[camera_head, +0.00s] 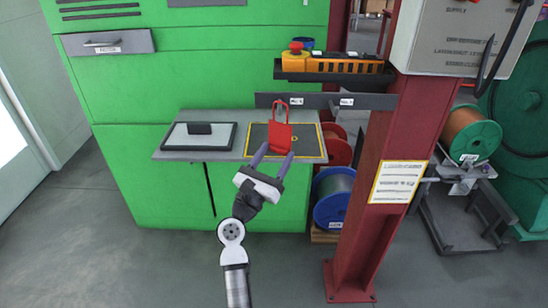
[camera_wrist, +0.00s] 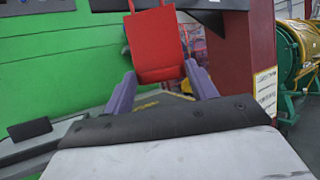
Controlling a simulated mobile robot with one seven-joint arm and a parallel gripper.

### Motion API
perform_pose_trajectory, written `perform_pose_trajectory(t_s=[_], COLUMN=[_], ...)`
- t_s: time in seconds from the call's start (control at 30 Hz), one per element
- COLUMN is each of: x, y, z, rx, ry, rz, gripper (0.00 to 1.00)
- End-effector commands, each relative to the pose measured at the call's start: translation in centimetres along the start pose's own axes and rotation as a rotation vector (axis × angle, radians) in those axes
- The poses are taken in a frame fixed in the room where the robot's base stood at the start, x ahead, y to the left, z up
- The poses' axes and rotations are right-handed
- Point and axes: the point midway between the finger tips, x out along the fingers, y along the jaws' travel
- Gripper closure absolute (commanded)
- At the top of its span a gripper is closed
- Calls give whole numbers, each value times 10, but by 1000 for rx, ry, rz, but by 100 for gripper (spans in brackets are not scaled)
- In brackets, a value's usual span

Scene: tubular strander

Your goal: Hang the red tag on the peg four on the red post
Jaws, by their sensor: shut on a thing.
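The red tag (camera_head: 280,136) is upright with its loop at the top, above the grey shelf in the head view. My gripper (camera_head: 272,156) is shut on its lower part. In the wrist view the red tag (camera_wrist: 155,45) stands between the two purple fingers of my gripper (camera_wrist: 160,82). The red post (camera_head: 385,165) stands to the right of the tag. A dark rail (camera_head: 325,101) with small white labels reaches left from the post, close to the tag's loop. The label numbers are too small to read, and I cannot make out peg four.
The grey shelf (camera_head: 185,155) on the green cabinet (camera_head: 130,80) holds a dark pad at left and a yellow-edged mat at right. An orange rack (camera_head: 330,63) sits above the rail. A blue spool (camera_head: 335,200) stands below, beside the post.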

Motion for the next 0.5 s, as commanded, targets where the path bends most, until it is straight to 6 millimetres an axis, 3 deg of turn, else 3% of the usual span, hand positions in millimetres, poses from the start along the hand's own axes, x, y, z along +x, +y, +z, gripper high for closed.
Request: perform_pose_trajectory(t_s=[0.03, 0.07, 0.23, 0.5], x=[0, 0, 0, -1], y=[0, 0, 0, 0], z=[0, 0, 0, 0], rx=[0, 0, 0, 0], ry=[0, 0, 0, 0], rz=[0, 0, 0, 0], gripper=[68, 40, 18, 18])
